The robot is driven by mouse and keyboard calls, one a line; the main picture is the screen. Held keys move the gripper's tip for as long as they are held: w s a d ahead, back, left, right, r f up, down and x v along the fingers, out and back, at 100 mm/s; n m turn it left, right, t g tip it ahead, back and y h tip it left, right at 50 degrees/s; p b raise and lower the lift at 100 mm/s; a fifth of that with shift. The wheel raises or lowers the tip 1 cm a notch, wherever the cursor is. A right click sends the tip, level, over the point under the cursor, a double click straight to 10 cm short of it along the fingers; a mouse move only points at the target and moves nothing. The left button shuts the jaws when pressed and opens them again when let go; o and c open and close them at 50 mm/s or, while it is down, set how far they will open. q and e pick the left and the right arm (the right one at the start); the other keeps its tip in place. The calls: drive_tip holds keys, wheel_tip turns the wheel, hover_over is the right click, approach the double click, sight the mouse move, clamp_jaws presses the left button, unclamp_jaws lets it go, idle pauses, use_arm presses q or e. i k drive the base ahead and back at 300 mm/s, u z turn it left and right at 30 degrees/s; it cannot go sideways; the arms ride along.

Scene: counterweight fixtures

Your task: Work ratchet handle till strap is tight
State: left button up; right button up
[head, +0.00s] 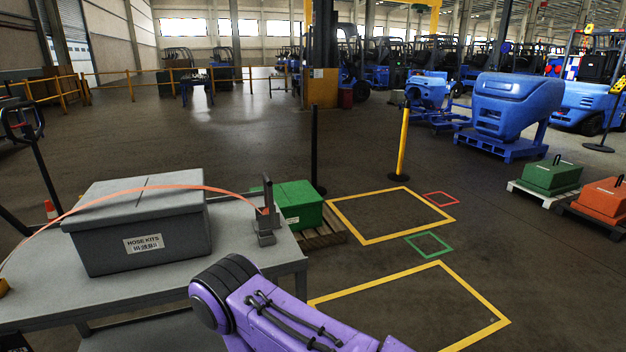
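An orange strap (178,187) runs in a loose bow from a yellow piece (4,287) at the left table edge, over a grey lidded box (140,236) labelled "HOSE KITS", to the ratchet. On both sides of the box it curves through the air and does not follow the box walls. The grey metal ratchet (266,226) stands at the right end of the table, with its handle (267,190) pointing upright. A purple link of my arm shows at the bottom centre. Neither gripper is in view.
The box stands on a grey table (240,258). Behind the ratchet, a green case (297,203) sits on a wooden pallet (326,234). Black and yellow posts (403,140) stand beyond. Yellow floor outlines (470,283) at the right enclose bare floor.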

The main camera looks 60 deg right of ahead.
sight(267, 183)
drive_tip(key=z, duration=0.8)
drive_tip(key=i, duration=0.4)
